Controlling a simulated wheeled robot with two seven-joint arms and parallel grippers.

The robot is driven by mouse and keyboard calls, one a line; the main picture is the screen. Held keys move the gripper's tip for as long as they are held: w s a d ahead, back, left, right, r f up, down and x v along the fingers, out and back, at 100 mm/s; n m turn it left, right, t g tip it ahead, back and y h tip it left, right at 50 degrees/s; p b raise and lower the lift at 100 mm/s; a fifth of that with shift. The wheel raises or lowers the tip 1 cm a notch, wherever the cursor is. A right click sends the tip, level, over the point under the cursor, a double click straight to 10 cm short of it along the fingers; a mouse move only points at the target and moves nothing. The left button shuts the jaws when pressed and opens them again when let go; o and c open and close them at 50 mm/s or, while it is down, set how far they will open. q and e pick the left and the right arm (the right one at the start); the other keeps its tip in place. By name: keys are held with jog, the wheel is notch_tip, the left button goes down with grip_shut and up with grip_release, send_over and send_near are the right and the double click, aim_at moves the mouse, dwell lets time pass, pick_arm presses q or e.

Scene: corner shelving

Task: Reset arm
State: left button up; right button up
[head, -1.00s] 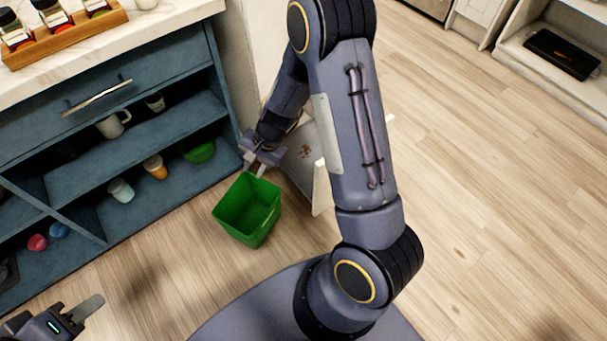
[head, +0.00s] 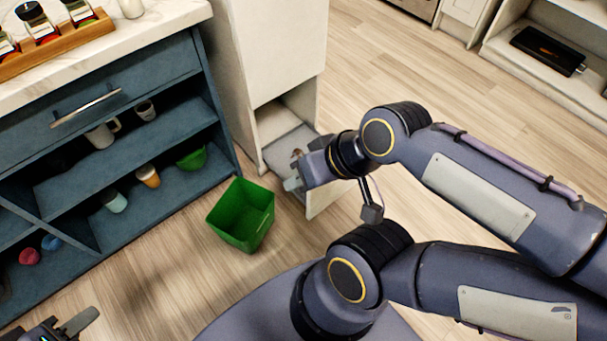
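My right arm reaches in from the right of the head view and bends at an elbow. Its gripper (head: 293,184) is above the front of a pulled-out white drawer, up and right of a green bin. A light fingertip shows, but I cannot tell whether the gripper is open or shut. My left gripper (head: 75,325) is at the bottom left corner, partly cut off by the frame edge. One grey finger shows, with nothing seen in it; its opening is unclear.
The green bin (head: 241,216) stands on the wood floor, its inside looking empty. The white drawer (head: 284,149) juts from a white cabinet (head: 268,45), with a small brown item (head: 297,155) near my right gripper. Blue shelves (head: 130,182) hold cups and bowls.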

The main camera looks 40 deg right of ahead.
notch_tip(320, 180, up, 30)
jog(key=p, duration=2.9)
jog(key=shift+f, duration=0.2)
